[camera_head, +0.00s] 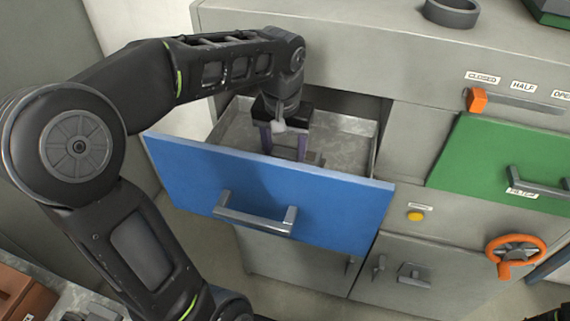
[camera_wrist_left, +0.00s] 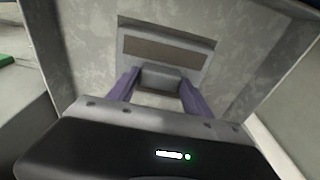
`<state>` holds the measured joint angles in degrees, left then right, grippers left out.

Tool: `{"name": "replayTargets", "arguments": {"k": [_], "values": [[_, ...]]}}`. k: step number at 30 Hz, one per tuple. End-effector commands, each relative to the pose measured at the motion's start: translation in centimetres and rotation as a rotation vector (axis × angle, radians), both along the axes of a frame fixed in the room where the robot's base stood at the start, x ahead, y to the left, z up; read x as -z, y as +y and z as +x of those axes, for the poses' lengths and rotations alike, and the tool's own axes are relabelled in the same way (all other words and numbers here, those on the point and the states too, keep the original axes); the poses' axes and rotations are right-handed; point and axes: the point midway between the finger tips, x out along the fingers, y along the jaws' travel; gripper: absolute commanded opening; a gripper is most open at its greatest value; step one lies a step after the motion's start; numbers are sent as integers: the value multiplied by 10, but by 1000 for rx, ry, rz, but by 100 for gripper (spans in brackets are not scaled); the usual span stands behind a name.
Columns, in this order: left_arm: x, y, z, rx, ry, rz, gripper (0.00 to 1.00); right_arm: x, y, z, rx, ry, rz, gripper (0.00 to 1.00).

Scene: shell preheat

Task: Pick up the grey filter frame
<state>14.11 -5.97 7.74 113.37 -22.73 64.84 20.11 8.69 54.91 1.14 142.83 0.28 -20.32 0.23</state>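The grey filter frame (camera_wrist_left: 165,48) lies in the open drawer, with a brownish panel inside its rim and a grey block-like grip on its near side. A small part of it (camera_head: 315,158) shows in the head view beside my left gripper, which hides the rest. My left gripper (camera_head: 284,148) reaches down into the drawer. In the left wrist view its two purple fingers (camera_wrist_left: 160,84) are apart, one on either side of the grip; I cannot tell whether they touch it.
The blue-fronted drawer (camera_head: 330,208) is pulled out, its walls around my gripper. A green-fronted drawer (camera_head: 480,155), an orange slider (camera_head: 477,100), a yellow button (camera_head: 415,216) and an orange handwheel (camera_head: 515,250) are at the right. A grey ring (camera_head: 452,14) stands on the cabinet top.

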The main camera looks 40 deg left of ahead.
Motion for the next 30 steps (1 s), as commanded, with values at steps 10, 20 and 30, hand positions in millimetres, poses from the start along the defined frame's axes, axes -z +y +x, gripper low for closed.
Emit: {"name": "replayTargets", "arguments": {"k": [10,20,30], "values": [[0,0,0,0,0,0,28,0,0,0,0,0,0,36],[0,0,0,0,0,0,1,0,0,0,0,0,0,36],[-1,0,0,0,-1,0,0,0,0,0,0,0,0,36]]}}
